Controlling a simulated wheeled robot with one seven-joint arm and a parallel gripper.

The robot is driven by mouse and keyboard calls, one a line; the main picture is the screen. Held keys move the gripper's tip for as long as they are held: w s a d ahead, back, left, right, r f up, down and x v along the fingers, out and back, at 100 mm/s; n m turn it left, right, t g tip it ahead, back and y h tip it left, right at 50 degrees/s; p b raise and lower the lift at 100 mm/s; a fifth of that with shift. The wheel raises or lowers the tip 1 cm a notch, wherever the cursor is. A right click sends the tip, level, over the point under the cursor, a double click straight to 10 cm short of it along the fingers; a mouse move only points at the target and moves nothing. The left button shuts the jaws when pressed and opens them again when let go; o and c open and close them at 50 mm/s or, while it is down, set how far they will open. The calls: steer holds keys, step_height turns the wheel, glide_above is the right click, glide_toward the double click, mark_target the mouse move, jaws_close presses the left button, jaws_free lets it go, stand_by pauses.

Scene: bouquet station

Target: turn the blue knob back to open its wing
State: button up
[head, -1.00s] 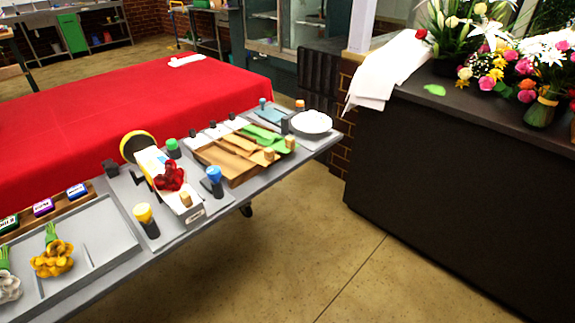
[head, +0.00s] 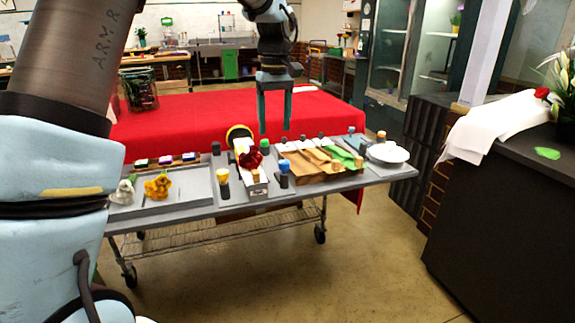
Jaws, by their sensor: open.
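The blue knob (head: 284,166) stands upright on a dark base on the grey cart, just right of a narrow white holder (head: 256,188) with a red bouquet (head: 251,159) in it. My gripper (head: 275,130) points down with two long, dark teal fingers spread apart. It is open and empty, and appears above and a little left of the blue knob in the picture, apart from it. I cannot make out which flap or plate is the blue knob's wing at this size.
A yellow-topped knob (head: 222,175) and a green-topped knob (head: 264,144) stand close by. Brown and green wrapping sheets lie right of the blue knob, beside a white bowl (head: 389,153). A red-covered table (head: 200,118) stands behind.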

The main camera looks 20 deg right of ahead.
mark_target(284, 162)
steer(key=f, duration=0.3)
steer(key=d+f+p, duration=0.1)
steer(key=f, duration=0.3)
steer(key=d+f, duration=0.1)
steer(key=f, duration=0.2)
steer(key=shift+s+d+f+p, duration=0.15)
steer(key=shift+s+p, duration=0.15)
steer(key=shift+p, duration=0.05)
jaws_close()
stand_by(0.3)
